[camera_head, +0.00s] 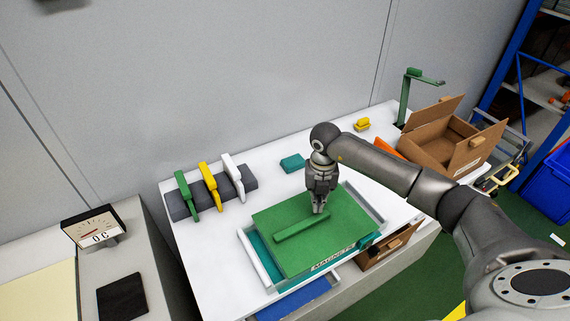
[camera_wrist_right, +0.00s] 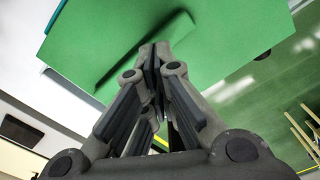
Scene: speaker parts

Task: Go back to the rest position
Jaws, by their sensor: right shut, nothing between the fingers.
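My right gripper (camera_head: 318,208) is shut and empty. It points down over the green board (camera_head: 345,215), close to its surface; I cannot tell if the tips touch it. In the right wrist view, the shut fingertips (camera_wrist_right: 155,50) show against the green board (camera_wrist_right: 230,50). A green bar (camera_head: 302,227) lies on the board just left of the gripper, apart from the fingers in the head view. My left gripper is not in view.
A grey rack (camera_head: 178,207) with green, yellow and white tools stands at left. A teal block (camera_head: 292,163), a yellow part (camera_head: 362,124), a green stand (camera_head: 404,100) and an open cardboard box (camera_head: 430,147) are on the white table (camera_head: 190,250). A meter (camera_head: 93,228) is far left.

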